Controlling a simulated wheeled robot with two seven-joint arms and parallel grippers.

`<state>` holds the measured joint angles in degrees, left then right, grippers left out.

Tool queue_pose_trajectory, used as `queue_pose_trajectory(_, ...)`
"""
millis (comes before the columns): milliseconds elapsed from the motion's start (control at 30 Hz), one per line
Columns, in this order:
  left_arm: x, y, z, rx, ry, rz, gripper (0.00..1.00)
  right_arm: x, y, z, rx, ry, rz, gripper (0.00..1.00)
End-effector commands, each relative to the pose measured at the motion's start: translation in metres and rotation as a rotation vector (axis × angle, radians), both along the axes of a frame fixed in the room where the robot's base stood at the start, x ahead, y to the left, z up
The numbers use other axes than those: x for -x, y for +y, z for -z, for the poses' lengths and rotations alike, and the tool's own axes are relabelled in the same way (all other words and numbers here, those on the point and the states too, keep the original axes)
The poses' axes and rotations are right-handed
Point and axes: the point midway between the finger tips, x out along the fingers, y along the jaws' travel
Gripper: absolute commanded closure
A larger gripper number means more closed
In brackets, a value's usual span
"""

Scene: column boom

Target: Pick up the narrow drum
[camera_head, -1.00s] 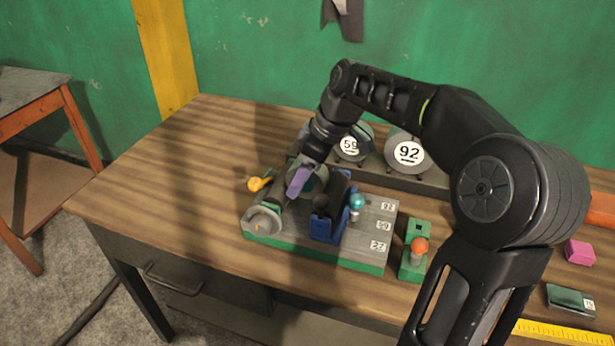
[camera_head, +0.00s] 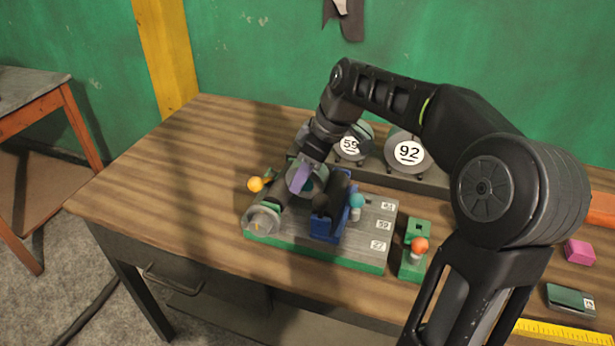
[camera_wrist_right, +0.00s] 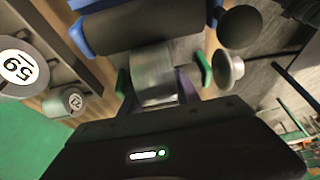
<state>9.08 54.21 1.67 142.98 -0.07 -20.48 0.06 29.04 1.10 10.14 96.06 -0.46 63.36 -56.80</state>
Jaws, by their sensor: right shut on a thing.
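A grey drum with green rims (camera_wrist_right: 153,75) sits between the purple fingers of my right gripper (camera_head: 301,178), which are shut on it. I take it to be the narrow drum; no number on it is readable. In the head view the drum (camera_head: 319,178) is partly hidden by the fingers and is over the grey and green fixture (camera_head: 350,250), beside the blue bracket with a black roller (camera_head: 327,226). I cannot tell whether it is clear of the fixture. My left gripper is not in view.
An orange knob (camera_head: 255,184), a round grey disc (camera_head: 262,221) and a teal knob (camera_head: 357,201) are close to the gripper. A green block (camera_head: 412,268) stands right. The table's left side is clear.

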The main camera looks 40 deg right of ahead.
Motion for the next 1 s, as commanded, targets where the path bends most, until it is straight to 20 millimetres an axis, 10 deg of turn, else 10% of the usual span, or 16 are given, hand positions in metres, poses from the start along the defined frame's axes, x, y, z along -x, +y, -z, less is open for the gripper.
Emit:
queue_pose_trajectory(233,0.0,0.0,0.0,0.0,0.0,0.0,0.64,0.0,0.0,0.0,0.0,0.0,0.0,1.0)
queue_pose_trajectory(667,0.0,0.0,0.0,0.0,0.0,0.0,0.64,-0.001,0.0,-0.005,0.001,-0.003,0.0,1.0)
queue_pose_trajectory(1000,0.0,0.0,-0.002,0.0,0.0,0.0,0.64,-0.001,0.0,-0.059,0.002,-0.006,-0.001,1.0)
